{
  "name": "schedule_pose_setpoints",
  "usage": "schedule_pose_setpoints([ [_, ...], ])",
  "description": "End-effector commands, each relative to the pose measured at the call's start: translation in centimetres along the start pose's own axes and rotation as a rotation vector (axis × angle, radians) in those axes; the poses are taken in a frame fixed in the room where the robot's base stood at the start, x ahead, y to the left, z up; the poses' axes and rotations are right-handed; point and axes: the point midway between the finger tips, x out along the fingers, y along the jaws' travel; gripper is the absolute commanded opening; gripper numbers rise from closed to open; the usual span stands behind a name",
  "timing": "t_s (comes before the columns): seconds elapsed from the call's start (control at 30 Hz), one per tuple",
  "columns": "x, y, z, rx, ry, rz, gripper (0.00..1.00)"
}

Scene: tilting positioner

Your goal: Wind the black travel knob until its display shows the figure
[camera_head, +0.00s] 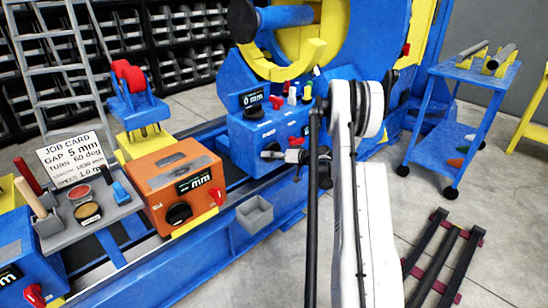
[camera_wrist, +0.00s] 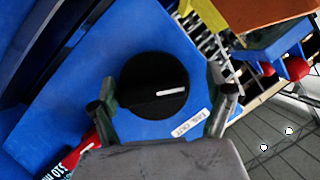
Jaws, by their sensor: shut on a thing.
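In the wrist view the round black knob (camera_wrist: 143,80) with a white pointer line sits on a blue housing (camera_wrist: 75,110). My gripper (camera_wrist: 163,84) has one finger on each side of it and is shut on it. A dark display (camera_wrist: 68,162) is partly cut off at the lower left; I see "10 mm" at its end, but its first figure is unclear. In the head view my arm hides part of the central blue housing (camera_head: 243,140), and the knob is hard to tell from my gripper. The job card (camera_head: 72,158) reads GAP 5 mm, TURN 60 deg; its length line is too small to read.
An orange unit (camera_head: 178,172) with its own black knob and mm display stands left of the housing. Another display (camera_head: 252,98) on the housing top reads 0 mm. A grey tray (camera_head: 85,215) holds small tools.

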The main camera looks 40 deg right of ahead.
Motion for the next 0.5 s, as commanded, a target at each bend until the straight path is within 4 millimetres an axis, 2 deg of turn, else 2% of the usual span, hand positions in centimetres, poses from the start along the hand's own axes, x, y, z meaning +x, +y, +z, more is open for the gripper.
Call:
schedule_pose_setpoints([
  [0.03, 0.55, -0.76, 0.21, 0.011, -0.007, -0.02, 0.58],
  [0.5, 0.56, -0.82, 0.16, 0.04, -0.007, -0.034, 0.57],
])
